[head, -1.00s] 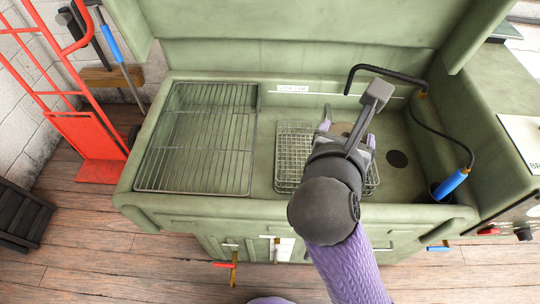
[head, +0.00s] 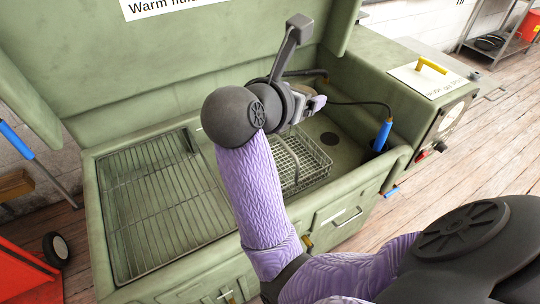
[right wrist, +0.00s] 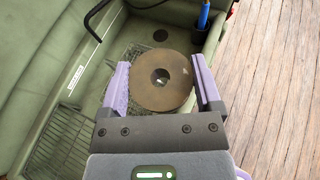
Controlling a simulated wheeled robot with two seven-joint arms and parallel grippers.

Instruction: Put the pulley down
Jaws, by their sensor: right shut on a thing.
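The pulley (right wrist: 148,94) is a flat brown disc with a hole in its middle. In the right wrist view it sits between the two purple fingers of my right gripper (right wrist: 160,63), which is shut on it. In the head view my right gripper (head: 316,103) is above the green wash tank, over the far side of the wire basket (head: 310,158). The pulley is mostly hidden there by my wrist. The basket appears empty where it shows. My left gripper is in neither current view.
A wire rack (head: 160,200) covers the left of the tank (head: 345,145). A black hose and blue-handled brush (head: 383,135) are at the tank's right. The raised lid (head: 200,70) stands behind. Wooden floor (head: 480,130) is open on the right.

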